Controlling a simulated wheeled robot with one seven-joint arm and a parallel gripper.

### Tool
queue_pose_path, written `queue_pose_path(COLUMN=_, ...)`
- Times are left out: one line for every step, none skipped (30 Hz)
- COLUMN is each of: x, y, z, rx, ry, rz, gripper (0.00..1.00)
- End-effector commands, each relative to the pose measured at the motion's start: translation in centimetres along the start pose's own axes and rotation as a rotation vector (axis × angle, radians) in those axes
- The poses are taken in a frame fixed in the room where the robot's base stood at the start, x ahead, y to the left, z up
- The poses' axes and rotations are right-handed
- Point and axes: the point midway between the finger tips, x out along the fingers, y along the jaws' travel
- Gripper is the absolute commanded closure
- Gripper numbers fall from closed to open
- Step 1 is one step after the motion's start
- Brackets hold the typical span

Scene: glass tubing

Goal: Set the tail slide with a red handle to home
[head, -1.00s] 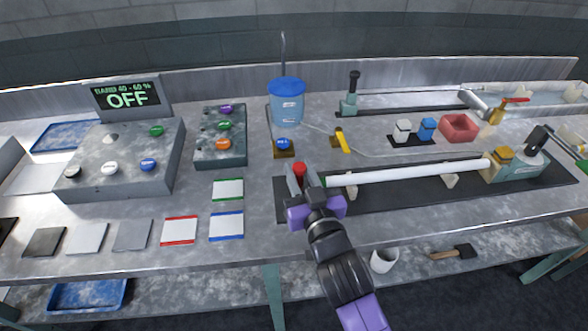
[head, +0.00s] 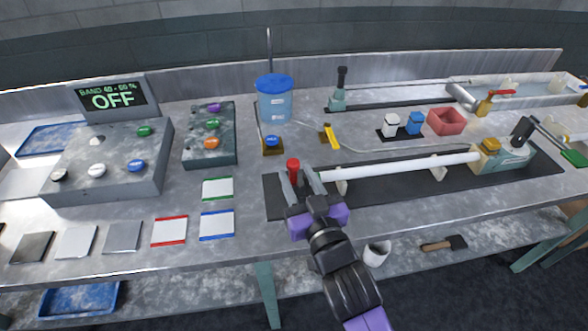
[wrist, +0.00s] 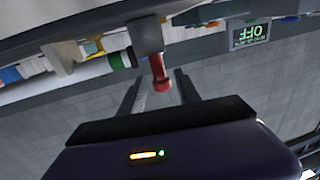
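The red handle (head: 293,171) of the tail slide stands upright at the left end of the dark rail (head: 390,196). My gripper (head: 298,187) reaches it from the front, with one finger on each side of the handle. In the wrist view the red handle (wrist: 160,74) shows between the two fingers of my gripper (wrist: 158,92), with a gap visible, so the gripper looks open. The grey slide block (wrist: 145,35) shows behind the handle there. In the head view my gripper mostly hides the block. A white tube (head: 400,169) runs along the rail to the right.
A teal tailstock-like unit with a yellow block (head: 489,146) stands at the rail's right end. A blue-lidded container (head: 275,98), yellow piece (head: 331,137) and red bin (head: 447,122) stand behind the rail. Control boxes (head: 106,165) and sample plates are at left.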

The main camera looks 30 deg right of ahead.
Motion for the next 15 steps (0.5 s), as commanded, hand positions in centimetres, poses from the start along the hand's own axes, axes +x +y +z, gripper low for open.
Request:
queue_pose_path(x=-0.9, y=-0.1, z=0.2, rx=0.002, ry=-0.002, rz=-0.001, gripper=0.6)
queue_pose_path(x=-1.4, y=-0.1, z=0.2, rx=0.003, ry=-0.002, rz=-0.001, gripper=0.6)
queue_pose_path(x=-2.0, y=-0.1, z=0.2, rx=0.002, ry=-0.002, rz=-0.001, gripper=0.6)
queue_pose_path(x=-2.5, y=0.0, z=0.2, rx=0.001, ry=-0.002, rz=-0.001, gripper=0.6)
queue_pose_path(x=-2.8, y=0.0, z=0.2, rx=0.001, ry=-0.001, rz=0.0, gripper=0.6)
queue_pose_path(x=-3.3, y=0.0, z=0.2, rx=0.001, ry=-0.002, rz=0.0, gripper=0.6)
queue_pose_path(x=-3.6, y=0.0, z=0.2, rx=0.001, ry=-0.002, rz=0.0, gripper=0.6)
queue_pose_path(x=-3.9, y=0.0, z=0.1, rx=0.0, ry=-0.001, rz=0.0, gripper=0.6)
queue_pose_path(x=-4.2, y=0.0, z=0.1, rx=0.0, ry=-0.001, rz=0.0, gripper=0.6)
queue_pose_path(x=-4.3, y=0.0, z=0.1, rx=0.0, ry=-0.001, rz=0.0, gripper=0.6)
queue_pose_path(x=-4.5, y=0.0, z=0.1, rx=0.0, ry=-0.001, rz=0.0, gripper=0.6)
queue_pose_path(x=-4.6, y=0.0, z=0.1, rx=0.0, ry=-0.001, rz=0.0, gripper=0.6)
queue_pose_path(x=-4.7, y=0.0, z=0.1, rx=0.0, ry=0.0, rz=0.0, gripper=0.6)
queue_pose_path(x=-4.7, y=0.0, z=0.0, rx=0.0, ry=0.0, rz=0.0, gripper=0.6)
queue_pose_path(x=-4.7, y=0.0, z=0.0, rx=0.0, ry=0.0, rz=0.0, gripper=0.6)
